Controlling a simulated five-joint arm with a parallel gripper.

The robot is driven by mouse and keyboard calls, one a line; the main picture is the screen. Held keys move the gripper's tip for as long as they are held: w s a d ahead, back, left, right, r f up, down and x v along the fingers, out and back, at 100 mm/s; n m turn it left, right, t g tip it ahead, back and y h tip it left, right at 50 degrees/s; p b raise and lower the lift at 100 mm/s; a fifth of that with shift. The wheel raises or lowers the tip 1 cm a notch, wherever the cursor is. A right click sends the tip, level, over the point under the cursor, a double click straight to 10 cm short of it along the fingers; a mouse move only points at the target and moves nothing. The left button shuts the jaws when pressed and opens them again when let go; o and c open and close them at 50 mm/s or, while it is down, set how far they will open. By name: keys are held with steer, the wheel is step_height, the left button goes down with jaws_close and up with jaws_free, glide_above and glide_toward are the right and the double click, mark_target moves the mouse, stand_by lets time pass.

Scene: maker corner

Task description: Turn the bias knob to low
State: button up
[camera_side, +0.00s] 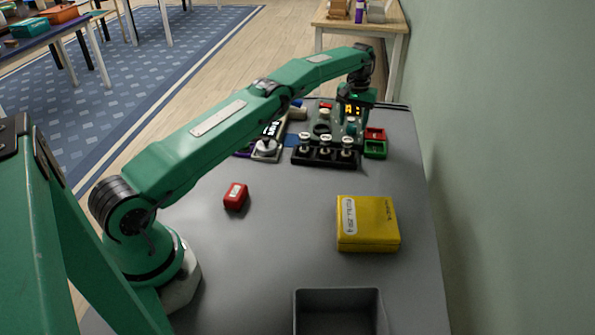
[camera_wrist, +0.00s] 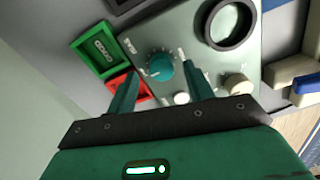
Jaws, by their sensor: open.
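A teal round knob (camera_wrist: 161,67) sits on a grey-green panel (camera_wrist: 185,38) in the wrist view. Small white marks and a short label stand around it; I take it for the bias knob, but the lettering is too small to read surely. Its pointer direction is unclear. My gripper (camera_wrist: 160,74) is open, with one green finger on each side of the knob in this view. I cannot tell whether the fingers touch it. In the side view my gripper (camera_side: 355,106) is over the far end of the table, and the panel is partly hidden behind it.
A green tray (camera_wrist: 101,51) and a red tray (camera_wrist: 132,89) border the panel. A black ring (camera_wrist: 207,29) and a cream knob (camera_wrist: 238,84) are on it. A yellow box (camera_side: 368,223), red block (camera_side: 236,196) and grey bin (camera_side: 338,294) lie nearer.

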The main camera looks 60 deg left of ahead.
mark_target(355, 128)
steer(key=shift+r, duration=1.35)
steer(key=shift+d, duration=0.25)
steer(key=shift+d+r, duration=0.15)
steer(key=shift+r, duration=0.05)
steer(key=shift+d+r, duration=0.1)
steer(key=shift+d, duration=0.05)
steer(key=s+d+r, duration=0.3)
steer(key=d+r, duration=0.3)
steer(key=d, duration=0.4)
steer(key=shift+s+r, duration=0.15)
steer(key=shift+s, duration=0.2)
